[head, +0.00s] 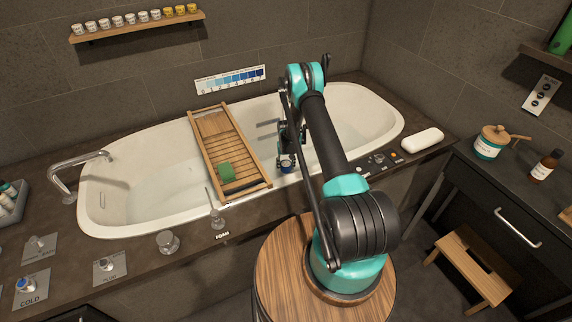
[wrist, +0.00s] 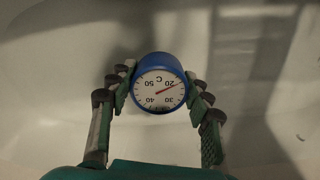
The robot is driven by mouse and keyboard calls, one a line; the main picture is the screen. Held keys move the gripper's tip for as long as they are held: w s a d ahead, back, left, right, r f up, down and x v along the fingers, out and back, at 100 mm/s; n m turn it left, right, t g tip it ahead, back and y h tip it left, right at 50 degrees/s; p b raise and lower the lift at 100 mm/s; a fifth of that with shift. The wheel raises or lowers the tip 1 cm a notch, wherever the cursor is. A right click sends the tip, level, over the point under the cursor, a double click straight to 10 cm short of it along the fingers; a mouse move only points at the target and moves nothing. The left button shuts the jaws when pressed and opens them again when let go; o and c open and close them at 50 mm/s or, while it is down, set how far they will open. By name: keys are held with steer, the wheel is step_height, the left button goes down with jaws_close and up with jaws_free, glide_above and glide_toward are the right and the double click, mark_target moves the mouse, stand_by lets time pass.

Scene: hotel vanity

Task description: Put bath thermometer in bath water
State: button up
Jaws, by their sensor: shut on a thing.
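The bath thermometer (wrist: 160,84) is round and blue with a white dial, a red needle and the numbers upside down in the wrist view. My gripper (wrist: 160,92) is shut on it, one finger on each side. In the head view my gripper (head: 287,160) is over the white bathtub (head: 362,112), just right of the wooden bath tray, and a bit of the blue thermometer (head: 287,168) shows under it. The tub's pale inner surface fills the wrist view behind the thermometer. I cannot tell whether the thermometer touches the water.
A chrome tap (head: 80,168) stands at the left end. A white bar (head: 422,139) lies on the right ledge. The tub's right half is clear.

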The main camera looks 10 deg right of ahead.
steer(key=o, duration=1.3)
steer(key=shift+r, duration=0.1)
step_height(320, 180, up, 12)
steer(key=shift+f, duration=0.1)
